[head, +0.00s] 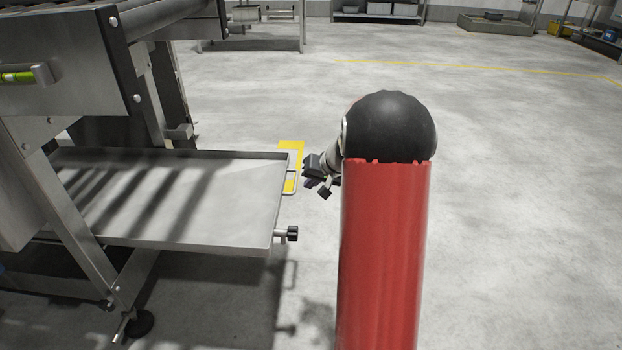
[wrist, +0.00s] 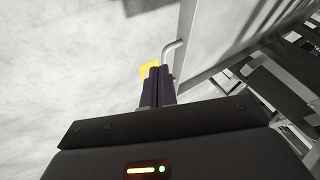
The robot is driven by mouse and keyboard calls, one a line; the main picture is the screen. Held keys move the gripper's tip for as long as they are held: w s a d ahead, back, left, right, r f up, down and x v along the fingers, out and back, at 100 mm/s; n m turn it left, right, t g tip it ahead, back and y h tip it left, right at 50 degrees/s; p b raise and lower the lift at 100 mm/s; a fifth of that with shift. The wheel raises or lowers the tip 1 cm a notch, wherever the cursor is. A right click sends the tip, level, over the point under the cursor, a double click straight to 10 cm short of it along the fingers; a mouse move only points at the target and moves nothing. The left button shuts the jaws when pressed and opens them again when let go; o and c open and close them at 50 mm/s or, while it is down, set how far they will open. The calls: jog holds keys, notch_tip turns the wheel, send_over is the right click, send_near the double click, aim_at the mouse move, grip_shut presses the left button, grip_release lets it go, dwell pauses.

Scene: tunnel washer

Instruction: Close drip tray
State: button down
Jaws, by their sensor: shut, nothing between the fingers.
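The drip tray (head: 190,205) is a shallow grey metal tray pulled out to the right from under the machine in the head view. My gripper (head: 308,172) is just right of the handle in the head view, partly hidden by my arm. In the wrist view my gripper (wrist: 157,72) is shut and empty, its fingertips close beside the handle (wrist: 172,48) and the tray edge (wrist: 188,45). I cannot tell whether they touch.
The metal machine frame (head: 60,190) with its legs and rollers stands at the left. A yellow floor mark (head: 290,150) lies behind the tray's handle. Open concrete floor (head: 520,180) spreads to the right. Shelves and a low bin (head: 497,22) stand far back.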

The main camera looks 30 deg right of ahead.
aim_at(284, 193)
jog(key=w+a+f, duration=0.1)
jog(key=w+f, duration=0.1)
jog(key=w+a+f, duration=0.2)
jog(key=shift+w+a, duration=0.2)
jog(key=shift+w, duration=0.05)
jog(key=shift+w+a, duration=0.35)
jog(key=shift+a, duration=0.1)
